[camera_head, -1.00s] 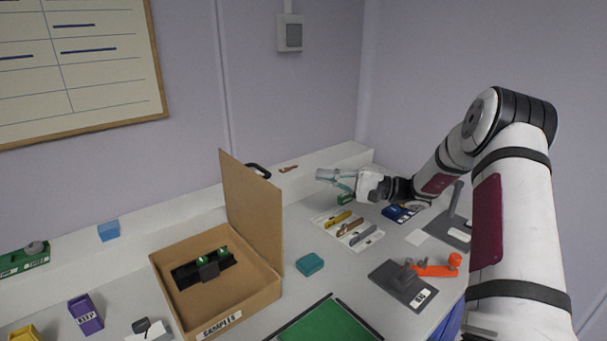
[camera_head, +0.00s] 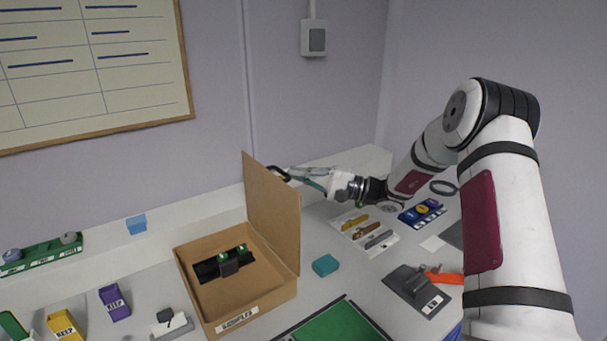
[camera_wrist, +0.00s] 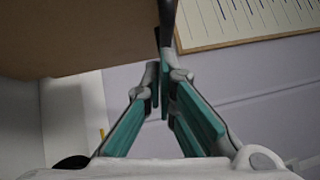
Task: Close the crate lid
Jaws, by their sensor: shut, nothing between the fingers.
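The crate (camera_head: 262,306) is an open brown box with a "SAMPLES" label on its front. Its lid (camera_head: 272,212) stands upright along the crate's right side. A black holder with green-topped pieces (camera_head: 224,263) lies inside. My gripper (camera_head: 290,174) is shut and empty, at the upper back edge of the lid, by a dark loop (camera_head: 278,172). In the wrist view the teal-padded fingers (camera_wrist: 160,75) meet just beside the lid (camera_wrist: 75,35), which fills the upper left. Whether they touch the lid I cannot tell.
Right of the crate are a teal block (camera_head: 325,265), a white tray of coloured tools (camera_head: 364,230) and a grey stand (camera_head: 417,289). A green mat (camera_head: 338,325) lies in front. Yellow (camera_head: 64,326) and purple (camera_head: 115,303) bins stand left. A wall board (camera_head: 90,70) hangs behind.

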